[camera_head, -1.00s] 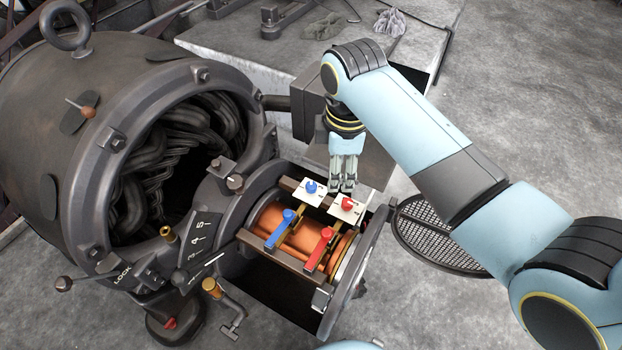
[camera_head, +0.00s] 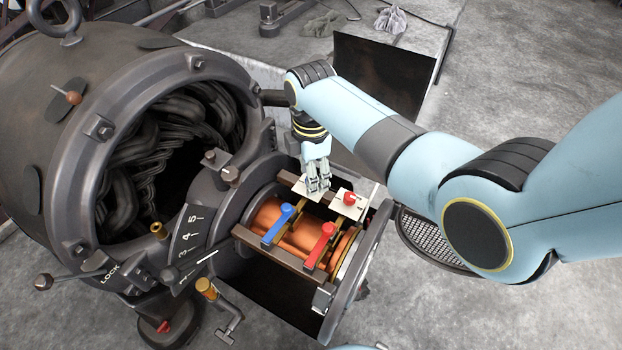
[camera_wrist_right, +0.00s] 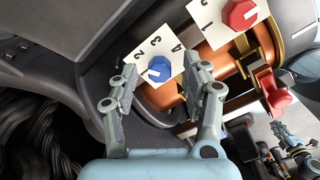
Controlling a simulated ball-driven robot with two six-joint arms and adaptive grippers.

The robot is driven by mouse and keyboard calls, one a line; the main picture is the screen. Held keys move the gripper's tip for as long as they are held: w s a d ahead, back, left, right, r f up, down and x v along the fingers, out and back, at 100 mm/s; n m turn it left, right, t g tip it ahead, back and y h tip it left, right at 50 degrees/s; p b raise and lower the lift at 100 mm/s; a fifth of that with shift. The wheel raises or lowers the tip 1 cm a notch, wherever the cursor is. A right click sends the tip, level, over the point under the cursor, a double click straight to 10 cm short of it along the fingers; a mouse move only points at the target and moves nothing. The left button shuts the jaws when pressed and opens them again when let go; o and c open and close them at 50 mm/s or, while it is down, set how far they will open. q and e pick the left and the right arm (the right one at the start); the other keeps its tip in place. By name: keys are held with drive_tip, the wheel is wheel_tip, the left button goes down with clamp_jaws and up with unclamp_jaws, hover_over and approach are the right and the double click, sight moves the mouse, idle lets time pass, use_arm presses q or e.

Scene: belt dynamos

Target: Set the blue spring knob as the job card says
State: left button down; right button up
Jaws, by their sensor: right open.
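The blue spring knob (camera_wrist_right: 160,68) sits on a white plate (camera_wrist_right: 138,66) with the numerals 2, 3 and 4 readable. A pale mark shows on its top; I cannot tell which numeral it points at. My right gripper (camera_wrist_right: 160,76) is open, its fingers on either side of the knob in the wrist view; contact is not clear. In the head view the right gripper (camera_head: 318,187) is over the white plate (camera_head: 301,191) and hides the blue knob. A light blue, gripper-like part at the wrist view's lower right may be my left gripper. I see no job card.
A red knob (camera_head: 349,198) on its own white plate is close on the right. A blue lever (camera_head: 279,224) and a red lever (camera_head: 320,245) cross the copper drum (camera_head: 297,232) in front. The large dark housing (camera_head: 75,150) stands at left.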

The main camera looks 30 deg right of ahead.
drive_tip(key=shift+f, duration=0.25)
clamp_jaws()
use_arm(q)
drive_tip(key=shift+a, duration=0.25)
drive_tip(key=shift+w+r, duration=0.1)
